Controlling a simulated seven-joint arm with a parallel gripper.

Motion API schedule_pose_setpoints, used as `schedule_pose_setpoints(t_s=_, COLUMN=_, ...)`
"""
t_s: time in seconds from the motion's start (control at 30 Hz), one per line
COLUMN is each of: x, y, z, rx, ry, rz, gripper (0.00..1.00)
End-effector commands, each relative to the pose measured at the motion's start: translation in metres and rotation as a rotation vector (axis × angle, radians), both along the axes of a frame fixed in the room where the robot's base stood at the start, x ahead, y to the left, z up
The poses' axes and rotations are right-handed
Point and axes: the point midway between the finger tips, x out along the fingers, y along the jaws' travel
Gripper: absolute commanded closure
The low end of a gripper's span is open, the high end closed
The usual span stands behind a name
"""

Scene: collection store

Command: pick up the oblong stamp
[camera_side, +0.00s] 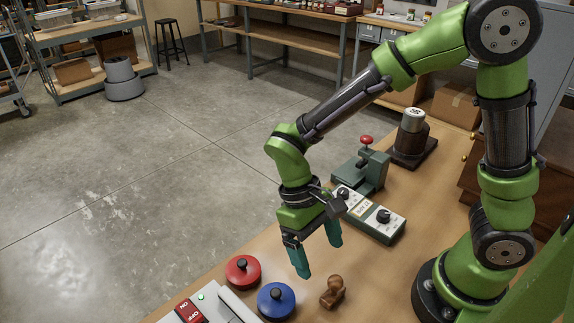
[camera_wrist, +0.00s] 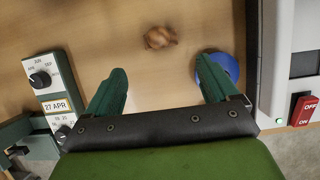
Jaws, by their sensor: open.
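A small brown wooden stamp (camera_side: 333,292), likely the oblong stamp, rests on the wooden table near its front edge in the side view. It has a rounded knob grip. It also shows in the wrist view (camera_wrist: 160,38) at top centre, just beyond the fingertips and between their lines. Its base outline is unclear from above. My gripper (camera_side: 318,260), with teal fingers, is open and empty, pointing down above the table. In the side view it is up and to the left of the stamp, apart from it. The fingers also show in the wrist view (camera_wrist: 161,72).
A blue round knobbed piece (camera_side: 276,301) and a red one (camera_side: 242,271) stand left of the stamp. A white device (camera_side: 207,308) with a red switch is at lower left. A dial box (camera_side: 375,217) and green press (camera_side: 361,172) stand behind. Table right of the stamp is clear.

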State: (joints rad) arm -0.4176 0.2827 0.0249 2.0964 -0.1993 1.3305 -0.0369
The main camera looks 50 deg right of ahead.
Motion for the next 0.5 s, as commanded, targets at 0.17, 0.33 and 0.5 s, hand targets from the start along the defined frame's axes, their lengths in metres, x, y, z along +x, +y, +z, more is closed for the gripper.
schedule_pose_setpoints(t_s=0.17, x=-0.010, y=0.000, z=-0.025, rx=-0.001, ry=0.002, rz=0.000, gripper=0.13)
schedule_pose_setpoints(t_s=0.33, x=-0.014, y=0.000, z=-0.034, rx=-0.001, ry=0.000, rz=-0.002, gripper=0.13)
schedule_pose_setpoints(t_s=0.5, x=-0.024, y=0.002, z=-0.056, rx=-0.002, ry=0.003, rz=0.001, gripper=0.13)
